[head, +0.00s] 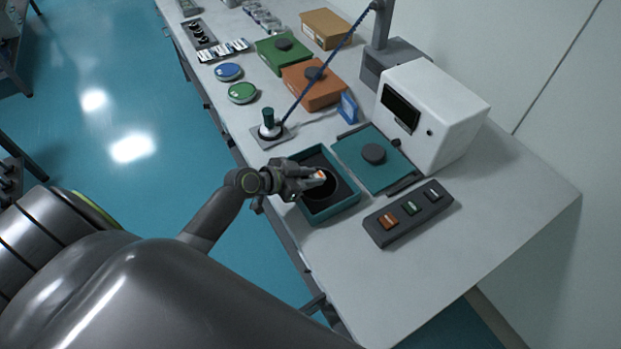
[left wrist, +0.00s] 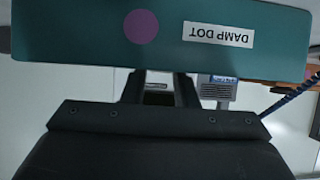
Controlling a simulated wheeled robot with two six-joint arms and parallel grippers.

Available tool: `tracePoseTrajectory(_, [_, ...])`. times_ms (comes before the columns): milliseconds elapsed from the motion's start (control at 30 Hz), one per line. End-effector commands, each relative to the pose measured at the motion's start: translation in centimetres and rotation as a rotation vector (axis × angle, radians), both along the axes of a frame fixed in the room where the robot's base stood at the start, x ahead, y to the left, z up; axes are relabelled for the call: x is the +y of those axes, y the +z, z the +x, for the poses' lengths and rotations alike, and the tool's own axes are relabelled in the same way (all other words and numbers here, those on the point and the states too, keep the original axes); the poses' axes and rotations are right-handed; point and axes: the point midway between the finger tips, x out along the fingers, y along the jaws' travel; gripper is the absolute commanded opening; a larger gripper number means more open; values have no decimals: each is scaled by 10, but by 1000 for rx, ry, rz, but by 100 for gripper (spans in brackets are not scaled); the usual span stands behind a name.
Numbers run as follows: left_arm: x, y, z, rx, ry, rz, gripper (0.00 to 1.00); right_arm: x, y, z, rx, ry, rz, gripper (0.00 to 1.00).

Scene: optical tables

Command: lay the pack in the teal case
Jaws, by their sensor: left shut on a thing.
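The teal case (head: 333,212) lies open near the table's front edge, with a dark inside and a round black recess. Its teal lid (head: 358,168) with a dark disc lies open behind it. My left gripper (head: 311,178) reaches over the case from the left and is shut on a small orange and white pack (head: 320,174), above the recess. I cannot tell whether the pack touches the case floor. My right gripper is not in view.
A dark tray (head: 375,232) with orange, green and white pieces lies right of the case. A white box-shaped machine (head: 437,112) stands behind the lid. A green-topped bottle (head: 269,124) stands left of the case. Green (head: 268,57) and orange (head: 322,95) cases lie farther back. The table's right end is clear.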

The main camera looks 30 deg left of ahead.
Motion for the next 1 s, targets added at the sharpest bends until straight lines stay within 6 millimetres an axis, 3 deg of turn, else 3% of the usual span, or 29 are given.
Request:
tracePoseTrajectory(133, [0,-14,0,0,0,-1,5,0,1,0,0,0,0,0])
tracePoseTrajectory(567, [0,-20,0,-3,0,1,5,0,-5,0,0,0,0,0])
tracePoseTrajectory(600, [0,-18,0,-2,0,1,31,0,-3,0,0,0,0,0])
tracePoseTrajectory(733, [0,-18,0,-2,0,1,48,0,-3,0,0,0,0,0])
tracePoseTrajectory(1000, [0,-17,0,-2,0,1,48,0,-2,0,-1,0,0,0])
